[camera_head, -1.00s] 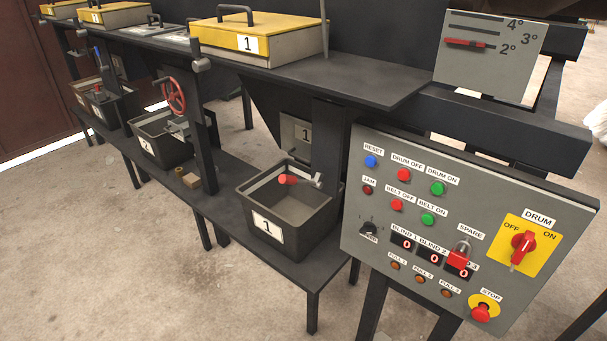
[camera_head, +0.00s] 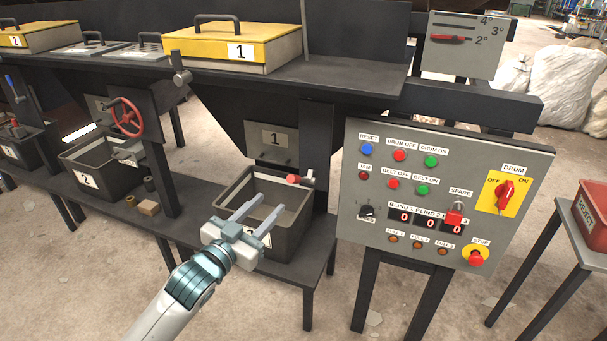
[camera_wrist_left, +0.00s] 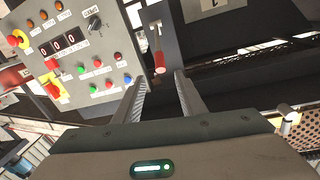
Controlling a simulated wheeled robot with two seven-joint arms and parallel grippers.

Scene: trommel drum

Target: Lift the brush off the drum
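I cannot pick out the brush or the drum for certain in either view. A brown perforated surface (camera_wrist_left: 292,124) shows at the right edge of the left wrist view; I cannot tell whether it is the drum. My left gripper (camera_head: 270,208) is open and empty, in front of and over the black bin 1 (camera_head: 283,247). A red-ended handle (camera_head: 300,180) stands just beyond the fingers. In the left wrist view the red handle (camera_wrist_left: 160,63) appears between and beyond the open fingers (camera_wrist_left: 164,88), apart from them. My right gripper is not in view.
The grey control panel (camera_head: 440,222) stands right of the gripper. A dark shelf (camera_head: 330,75) carries the yellow box 1 (camera_head: 225,42) above. A red handwheel (camera_head: 126,117) and bin 2 (camera_head: 98,178) are at left. A red reject bin (camera_head: 592,216) sits at far right.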

